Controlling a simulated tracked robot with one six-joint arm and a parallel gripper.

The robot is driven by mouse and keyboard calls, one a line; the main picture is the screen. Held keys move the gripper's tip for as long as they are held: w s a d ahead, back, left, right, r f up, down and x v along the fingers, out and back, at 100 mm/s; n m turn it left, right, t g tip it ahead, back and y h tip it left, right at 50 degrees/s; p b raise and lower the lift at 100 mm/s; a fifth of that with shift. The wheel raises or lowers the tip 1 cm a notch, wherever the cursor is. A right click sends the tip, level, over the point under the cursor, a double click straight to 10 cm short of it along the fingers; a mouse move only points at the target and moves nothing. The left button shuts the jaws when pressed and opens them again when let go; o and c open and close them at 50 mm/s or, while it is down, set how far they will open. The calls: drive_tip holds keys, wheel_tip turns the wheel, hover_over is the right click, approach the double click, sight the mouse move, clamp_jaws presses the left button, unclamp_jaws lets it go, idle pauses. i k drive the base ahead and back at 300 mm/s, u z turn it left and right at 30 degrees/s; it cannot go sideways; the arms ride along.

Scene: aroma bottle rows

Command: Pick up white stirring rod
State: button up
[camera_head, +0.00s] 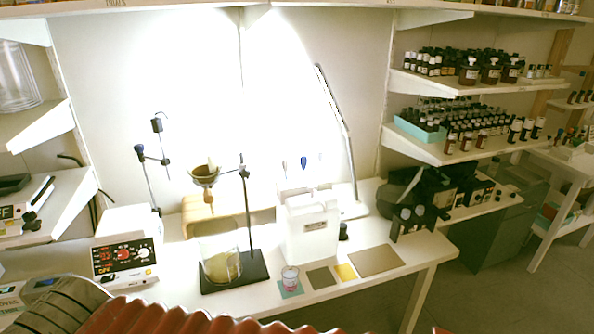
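I cannot make out a white stirring rod for certain against the overexposed white wall and bench. A large glass beaker (220,262) with yellowish contents stands on a black stand base (262,268). An amber funnel (204,175) is held above the beaker by the stand, and something pale sticks up from it. A small glass cup (290,278) sits on a green mat (291,291) near the bench's front edge. My gripper is not in view.
A white jug (308,226) stands right of the stand. A white device with red dials (125,250) stands at left, a lamp arm (338,115) behind and a dark microscope (415,200) at right. Shelves of bottles (470,75) overhang the right side. A flat beige tile (376,261) lies clear.

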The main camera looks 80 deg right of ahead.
sight(321, 153)
drive_tip(key=u, duration=1.1)
drive_tip(key=k, duration=2.6)
drive_tip(key=z, duration=0.9)
